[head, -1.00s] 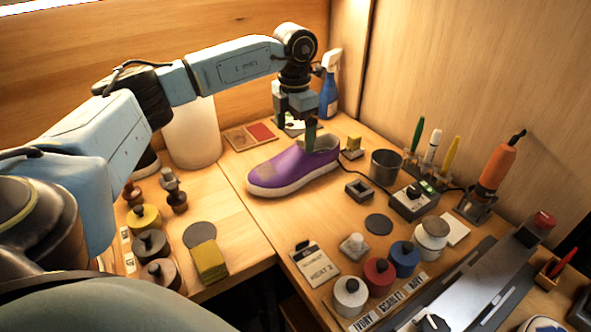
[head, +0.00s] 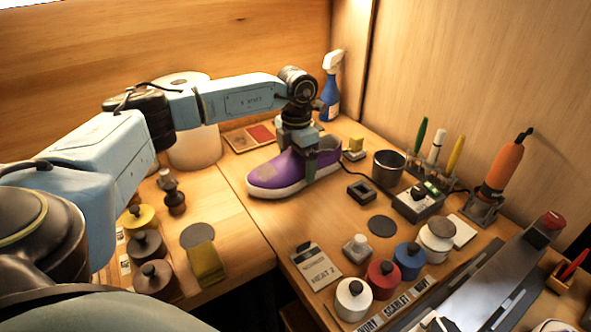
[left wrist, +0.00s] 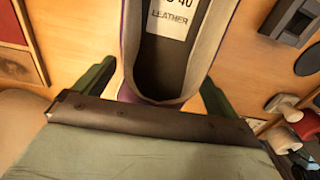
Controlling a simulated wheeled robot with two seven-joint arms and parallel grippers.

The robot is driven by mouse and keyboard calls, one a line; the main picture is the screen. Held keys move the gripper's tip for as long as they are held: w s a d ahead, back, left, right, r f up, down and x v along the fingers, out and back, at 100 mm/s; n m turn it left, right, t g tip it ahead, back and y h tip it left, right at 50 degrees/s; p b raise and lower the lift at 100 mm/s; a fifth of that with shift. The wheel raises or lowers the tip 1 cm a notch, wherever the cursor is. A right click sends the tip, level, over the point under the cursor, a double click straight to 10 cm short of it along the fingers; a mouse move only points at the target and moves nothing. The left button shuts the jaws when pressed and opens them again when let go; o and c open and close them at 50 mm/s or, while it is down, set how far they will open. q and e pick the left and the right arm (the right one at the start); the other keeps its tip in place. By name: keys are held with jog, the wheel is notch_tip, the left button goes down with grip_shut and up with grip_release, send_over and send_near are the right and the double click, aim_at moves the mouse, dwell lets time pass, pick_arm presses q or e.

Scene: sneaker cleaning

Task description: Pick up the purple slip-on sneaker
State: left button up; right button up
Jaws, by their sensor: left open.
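The purple slip-on sneaker (head: 280,173) stands upright on the table in the head view, toe toward the left and heel toward the right, with a pale sole and a dull patch on its toe. My left gripper (head: 306,172) is lowered over the heel end. In the left wrist view the sneaker's heel opening (left wrist: 165,75) shows with a label reading "LEATHER" inside. The open left gripper's green fingers (left wrist: 155,92) stand on either side of the heel, apart from it as far as I can see. My right gripper is not in view.
A blue spray bottle (head: 331,92) stands behind my left gripper. A metal cup (head: 389,164), a small dark square holder (head: 361,190) and a yellow block (head: 355,146) lie to the sneaker's right.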

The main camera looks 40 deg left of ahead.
pick_arm(q)
jog(key=shift+c, duration=0.3)
jog(key=shift+r, duration=0.1)
jog(key=c, duration=1.2)
